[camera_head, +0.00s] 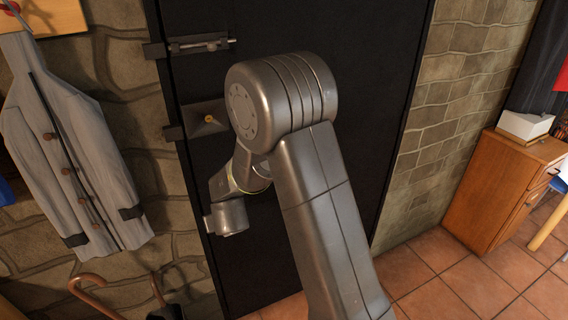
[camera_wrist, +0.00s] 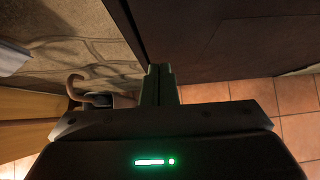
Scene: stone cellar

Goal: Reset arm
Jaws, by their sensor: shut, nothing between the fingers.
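My gripper shows in the wrist view (camera_wrist: 160,72), with its two fingers together and nothing between them. Beyond the fingertips are the stone wall and the lower part of a dark door (camera_wrist: 230,45). In the head view my grey arm is raised and bent in front of the same dark door (camera_head: 350,60). The gripper itself is hidden behind the arm there. The door looks closed, with a bolt (camera_head: 200,43) and a latch plate with a brass-coloured spot (camera_head: 208,119) on its left side.
A grey coat (camera_head: 70,150) hangs on the stone wall at left. Below it are a cane handle (camera_head: 90,290) and a dark container. A wooden cabinet (camera_head: 495,190) with a white box (camera_head: 525,125) stands at right. The tiled floor (camera_head: 440,270) is clear between door and cabinet.

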